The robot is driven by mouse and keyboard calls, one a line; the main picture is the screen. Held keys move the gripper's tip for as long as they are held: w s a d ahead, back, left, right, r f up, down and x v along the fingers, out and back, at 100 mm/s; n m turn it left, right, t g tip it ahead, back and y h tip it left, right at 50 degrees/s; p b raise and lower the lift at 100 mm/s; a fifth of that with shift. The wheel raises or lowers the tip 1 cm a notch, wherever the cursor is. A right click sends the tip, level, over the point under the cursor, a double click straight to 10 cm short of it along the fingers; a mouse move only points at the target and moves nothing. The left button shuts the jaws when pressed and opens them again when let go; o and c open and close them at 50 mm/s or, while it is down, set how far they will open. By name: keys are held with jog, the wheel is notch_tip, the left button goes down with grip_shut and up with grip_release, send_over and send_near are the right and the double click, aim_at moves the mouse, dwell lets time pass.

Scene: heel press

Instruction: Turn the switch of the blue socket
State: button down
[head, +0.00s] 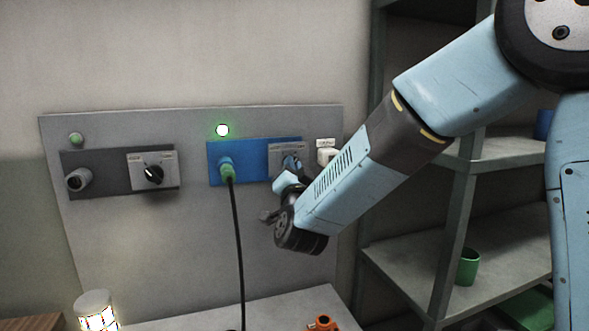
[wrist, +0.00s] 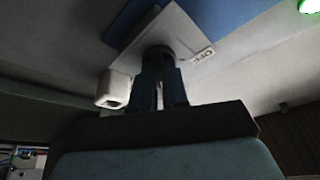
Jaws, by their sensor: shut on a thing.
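The blue socket (head: 248,174) is on the grey wall board. A green plug (head: 227,171) with a black cable sits in its left part. Its switch plate (head: 285,147) is at the right end, partly hidden by my gripper (head: 292,164). In the wrist view, the two fingers of my gripper (wrist: 160,84) are shut on the dark switch knob (wrist: 158,52), which stands out from the grey plate (wrist: 126,40). The fingers hide much of the knob, so I cannot tell its exact angle. A small label (wrist: 202,56) shows beside it. The green lamp (head: 222,130) above the socket is lit.
A dark socket with its own switch (head: 153,173) is to the left, under a dimmer green lamp (head: 76,138). A small white box (head: 326,152) sits close right of my gripper. A lit lantern (head: 97,310) and an orange object (head: 322,322) are below. Shelves stand at right.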

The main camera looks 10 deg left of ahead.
jog(key=c, duration=1.5)
grip_release()
jog(key=shift+w+d+r, duration=0.25)
jog(key=shift+r, duration=0.05)
jog(key=o, duration=0.4)
jog(key=shift+a+f, duration=0.15)
jog(key=shift+f, duration=0.05)
jog(key=shift+c, duration=0.2)
jog(key=shift+s, duration=0.1)
jog(key=v, duration=1.3)
jog(key=shift+s+f, duration=0.15)
jog(key=shift+s, duration=0.15)
